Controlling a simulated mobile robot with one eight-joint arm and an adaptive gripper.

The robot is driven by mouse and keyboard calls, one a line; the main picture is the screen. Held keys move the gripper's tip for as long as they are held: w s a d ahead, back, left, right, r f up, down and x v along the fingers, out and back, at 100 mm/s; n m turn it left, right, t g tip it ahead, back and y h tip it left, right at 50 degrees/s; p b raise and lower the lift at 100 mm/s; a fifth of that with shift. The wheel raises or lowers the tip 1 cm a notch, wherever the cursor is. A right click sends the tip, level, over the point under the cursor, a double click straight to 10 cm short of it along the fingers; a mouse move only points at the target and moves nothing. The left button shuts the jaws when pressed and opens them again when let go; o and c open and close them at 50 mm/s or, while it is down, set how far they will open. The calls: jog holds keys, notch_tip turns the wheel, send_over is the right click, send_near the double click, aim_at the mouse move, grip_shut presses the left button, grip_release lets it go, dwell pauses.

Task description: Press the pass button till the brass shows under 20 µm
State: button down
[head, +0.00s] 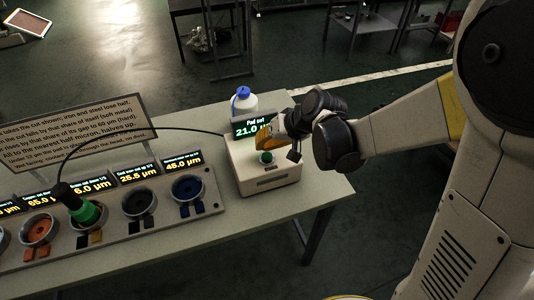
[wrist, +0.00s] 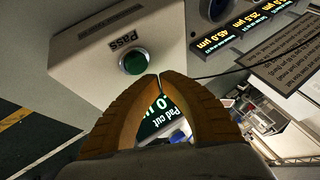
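The pass button (head: 266,157) is a green dome on the front of a cream control box (head: 271,179). In the wrist view the green button (wrist: 135,61) sits beside the word "Pass", just beyond my fingertips. My gripper (head: 264,142) is over the box; its orange fingers (wrist: 160,76) come together at the tips, with nothing visible between them. I cannot tell whether they touch the button. The box's display (head: 252,127) reads "Pad cut 21.0 µm". A black-and-green polishing head (head: 85,210) stands in one cup; its display (head: 91,188) is partly hidden, ending "6.0 µm". Which cup holds brass is not legible.
A grey rack (head: 115,238) holds several cups; other displays read 65.0, 25.5 and 45.0 µm. A cable runs from the head to the box. A text sign (head: 75,135) stands behind the rack, and a blue-capped white bottle (head: 243,102) behind the box.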

aim_at(264, 155)
notch_tip(264, 155, up, 4)
jog(key=p, duration=0.2)
jog(key=shift+r+p, duration=0.1)
jog(key=shift+p, duration=0.3)
jog(key=shift+d, duration=0.1)
dwell(0.3)
jog(key=s+d+r+t+h, duration=0.1)
jog(key=s+d+r+h, duration=0.2)
jog(key=s+d+r, duration=0.2)
jog(key=s+d+r+m+t+h, duration=0.1)
jog(key=s+d+r+h, duration=0.2)
jog(key=s+d, duration=0.8)
jog(key=shift+s+d+r+m+t+b, duration=0.2)
jog(key=shift+s+r+m+t+b, duration=0.15)
jog(key=shift+s+r, duration=0.7)
jog(key=shift+s+f, duration=0.1)
jog(key=shift+f, duration=0.05)
